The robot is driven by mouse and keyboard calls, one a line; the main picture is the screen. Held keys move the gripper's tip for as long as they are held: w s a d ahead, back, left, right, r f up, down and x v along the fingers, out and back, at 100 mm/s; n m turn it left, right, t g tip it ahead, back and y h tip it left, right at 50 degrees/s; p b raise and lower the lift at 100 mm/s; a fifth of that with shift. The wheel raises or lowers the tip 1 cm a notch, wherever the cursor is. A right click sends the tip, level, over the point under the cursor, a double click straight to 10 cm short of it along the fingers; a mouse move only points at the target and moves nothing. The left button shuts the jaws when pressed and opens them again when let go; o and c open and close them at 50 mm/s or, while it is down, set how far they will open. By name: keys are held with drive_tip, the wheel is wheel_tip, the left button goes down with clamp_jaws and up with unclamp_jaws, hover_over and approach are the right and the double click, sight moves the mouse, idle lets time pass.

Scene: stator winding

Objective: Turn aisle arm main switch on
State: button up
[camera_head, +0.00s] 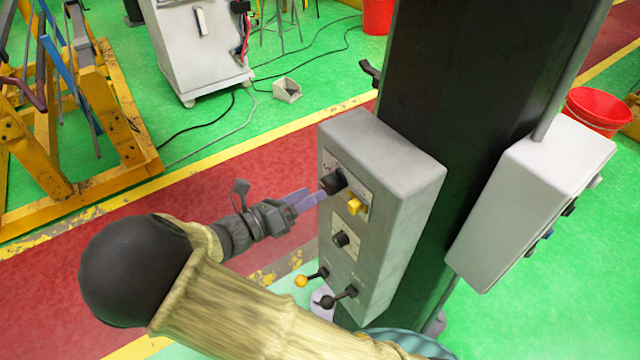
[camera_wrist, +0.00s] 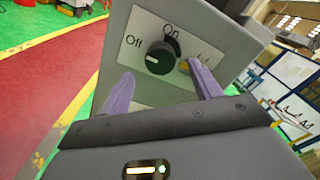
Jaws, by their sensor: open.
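The main switch is a round black knob (camera_head: 334,183) on the upper face of a grey control box (camera_head: 400,165) fixed to a dark column. In the wrist view the knob (camera_wrist: 159,58) sits between the labels "Off" at its left and "On" above it. Its white mark lies on the left side, nearer "Off". My gripper (camera_head: 314,196) is in front of the knob, with its purple fingers pointing at it. In the wrist view my gripper (camera_wrist: 161,74) is open, one finger on each side of the knob. I cannot tell whether the fingers touch it.
A yellow switch (camera_head: 355,206) is just beside the knob, close to the right finger. Below are another black knob (camera_head: 341,239) and two levers, one yellow-tipped (camera_head: 302,281) and one black-tipped (camera_head: 328,301). A second grey box (camera_head: 530,200) is on the column's right side.

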sight(325, 187)
drive_tip(key=shift+p+x, duration=0.4)
drive_tip(key=shift+x, duration=1.6)
drive_tip(key=c, duration=1)
drive_tip(key=shift+o, duration=0.2)
